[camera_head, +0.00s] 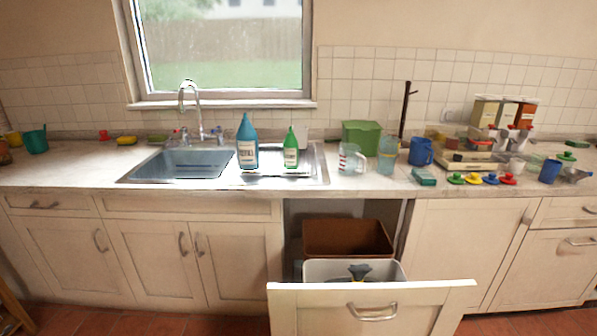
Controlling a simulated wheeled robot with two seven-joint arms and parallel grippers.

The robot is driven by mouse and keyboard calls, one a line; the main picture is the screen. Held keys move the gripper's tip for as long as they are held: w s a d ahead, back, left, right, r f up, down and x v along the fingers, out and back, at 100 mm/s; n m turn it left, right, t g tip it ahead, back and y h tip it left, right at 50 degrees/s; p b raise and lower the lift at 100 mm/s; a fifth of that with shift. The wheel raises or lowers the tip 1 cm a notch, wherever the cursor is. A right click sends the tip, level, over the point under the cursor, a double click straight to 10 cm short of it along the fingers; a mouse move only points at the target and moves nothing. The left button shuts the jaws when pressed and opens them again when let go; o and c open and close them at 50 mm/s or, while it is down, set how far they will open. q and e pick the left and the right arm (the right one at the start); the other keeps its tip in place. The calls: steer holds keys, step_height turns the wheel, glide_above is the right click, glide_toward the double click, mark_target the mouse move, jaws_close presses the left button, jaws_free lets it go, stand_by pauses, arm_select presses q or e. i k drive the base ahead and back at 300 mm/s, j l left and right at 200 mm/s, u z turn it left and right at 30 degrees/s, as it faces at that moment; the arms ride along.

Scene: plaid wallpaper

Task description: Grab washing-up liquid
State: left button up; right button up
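Two bottles stand upright on the drainer side of the sink. One is a larger blue bottle (247,148) with a pale label, at the front edge near the basin. The other is a smaller green bottle (291,152) with a pale label, just right of it. The label text is too small to read surely, so I cannot tell which bottle is the washing-up liquid. Neither of my grippers shows in the head view.
The sink basin (185,163) and tap (188,105) are left of the bottles. A measuring jug (351,159), a green box (361,136) and a blue mug (421,152) stand to the right. A drawer (372,311) with bins is pulled out below.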

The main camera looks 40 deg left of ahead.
mark_target(290, 144)
steer(key=j+z, duration=0.1)
steer(key=j, duration=0.3)
steer(key=k+j+z, duration=0.1)
steer(key=j, duration=0.25)
steer(key=k+j, duration=0.15)
steer(key=j, duration=0.25)
steer(key=j+z, duration=0.25)
steer(key=j, duration=0.65)
steer(key=j+z, duration=0.3)
steer(key=j, duration=0.6)
steer(key=i+j+z, duration=0.35)
steer(key=i+j, duration=0.35)
steer(key=i, duration=0.2)
